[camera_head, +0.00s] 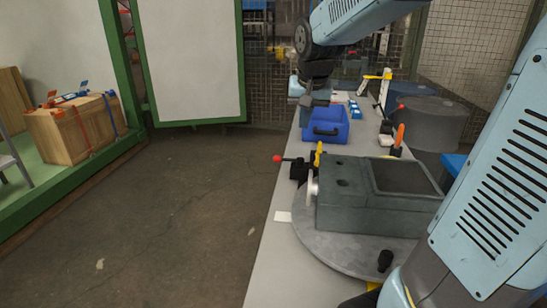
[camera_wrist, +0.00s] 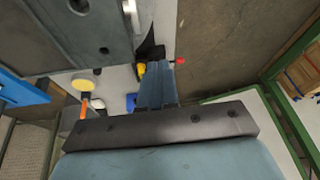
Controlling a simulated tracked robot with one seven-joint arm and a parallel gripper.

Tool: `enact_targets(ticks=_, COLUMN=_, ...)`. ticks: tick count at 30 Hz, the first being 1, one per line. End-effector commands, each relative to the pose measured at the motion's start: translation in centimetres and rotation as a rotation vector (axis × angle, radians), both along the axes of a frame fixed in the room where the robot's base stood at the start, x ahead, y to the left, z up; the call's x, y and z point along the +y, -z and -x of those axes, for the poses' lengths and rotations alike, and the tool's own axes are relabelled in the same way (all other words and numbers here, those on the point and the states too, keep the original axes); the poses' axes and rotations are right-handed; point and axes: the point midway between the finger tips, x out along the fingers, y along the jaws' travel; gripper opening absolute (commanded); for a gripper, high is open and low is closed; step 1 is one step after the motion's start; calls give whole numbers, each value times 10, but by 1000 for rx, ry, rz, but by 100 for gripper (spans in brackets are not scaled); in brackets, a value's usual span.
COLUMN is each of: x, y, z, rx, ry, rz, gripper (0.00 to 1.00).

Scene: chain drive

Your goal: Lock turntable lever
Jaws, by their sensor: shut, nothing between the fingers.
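The round grey turntable (camera_head: 330,250) lies on the near part of the table and carries a dark grey block-shaped machine part (camera_head: 345,215). A lever with a red knob (camera_head: 277,158) sticks out to the left from a black bracket at the table's left edge. A yellow piece (camera_head: 318,153) stands beside that bracket. The red knob also shows in the wrist view (camera_wrist: 180,61), just past my fingertips. My gripper (camera_head: 305,122) is shut and empty, above the table beyond the lever and close to the blue bin. In the wrist view its fingers (camera_wrist: 157,68) are together.
The blue bin (camera_head: 328,127) stands farther along the table. An orange-handled tool (camera_head: 398,136) stands behind the machine part. A black knob (camera_head: 385,260) sits on the turntable's near right. The floor left of the table is clear. A green-framed enclosure (camera_head: 125,70) stands beyond.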

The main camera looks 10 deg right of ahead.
Motion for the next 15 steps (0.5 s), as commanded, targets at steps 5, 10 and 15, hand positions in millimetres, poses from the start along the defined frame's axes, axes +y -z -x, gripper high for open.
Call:
enact_targets(ticks=5, x=4, y=17, z=-49, rx=26, ry=56, rz=-2, gripper=0)
enact_targets(ticks=10, x=10, y=37, z=-92, rx=45, ry=112, rz=-3, gripper=0)
enact_targets(ticks=15, x=16, y=63, z=-134, rx=62, ry=164, rz=3, gripper=0)
